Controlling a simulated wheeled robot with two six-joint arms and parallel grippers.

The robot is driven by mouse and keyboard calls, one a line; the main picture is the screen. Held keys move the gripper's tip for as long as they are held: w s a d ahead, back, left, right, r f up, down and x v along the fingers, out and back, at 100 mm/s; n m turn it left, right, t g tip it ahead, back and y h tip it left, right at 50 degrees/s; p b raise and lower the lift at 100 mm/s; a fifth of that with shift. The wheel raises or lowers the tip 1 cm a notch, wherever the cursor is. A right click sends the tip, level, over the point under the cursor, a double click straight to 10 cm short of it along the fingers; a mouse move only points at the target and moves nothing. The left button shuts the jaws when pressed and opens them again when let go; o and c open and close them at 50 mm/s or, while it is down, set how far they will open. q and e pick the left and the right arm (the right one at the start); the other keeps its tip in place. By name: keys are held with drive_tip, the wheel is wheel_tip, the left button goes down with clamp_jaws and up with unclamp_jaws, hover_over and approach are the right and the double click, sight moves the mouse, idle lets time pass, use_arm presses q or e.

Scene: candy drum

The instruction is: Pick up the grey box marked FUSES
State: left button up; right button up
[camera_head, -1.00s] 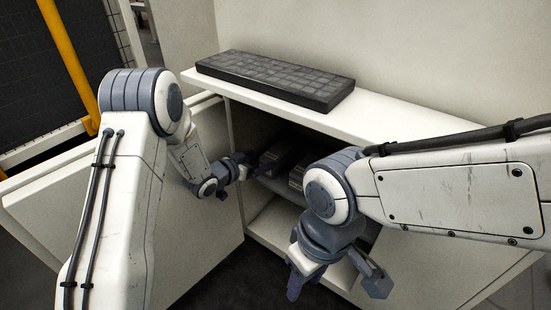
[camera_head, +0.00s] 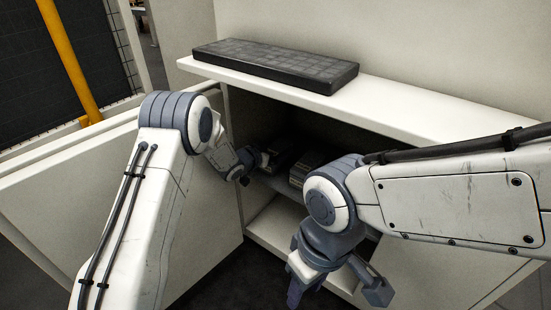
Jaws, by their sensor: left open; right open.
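Dark boxes stand on the upper shelf inside the open cabinet; one dark box (camera_head: 283,153) is just right of my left gripper, and another box (camera_head: 303,169) is partly hidden by my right arm. No FUSES marking can be read, so I cannot tell which box is the one named. My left gripper (camera_head: 264,159) reaches into the cabinet opening; it is open, small in view, close to the nearer-left box, and I cannot tell whether they touch. My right gripper (camera_head: 338,296) hangs low in front of the cabinet, open and empty.
The cabinet's white top (camera_head: 400,110) carries a dark flat tiled panel (camera_head: 275,64). The open cabinet door (camera_head: 70,200) stands at the left, behind my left arm. A lower shelf (camera_head: 275,225) looks bare where visible. A yellow post (camera_head: 68,60) rises at the back left.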

use_arm(q)
drive_tip(key=shift+c, duration=0.3)
drive_tip(key=c, duration=1.5)
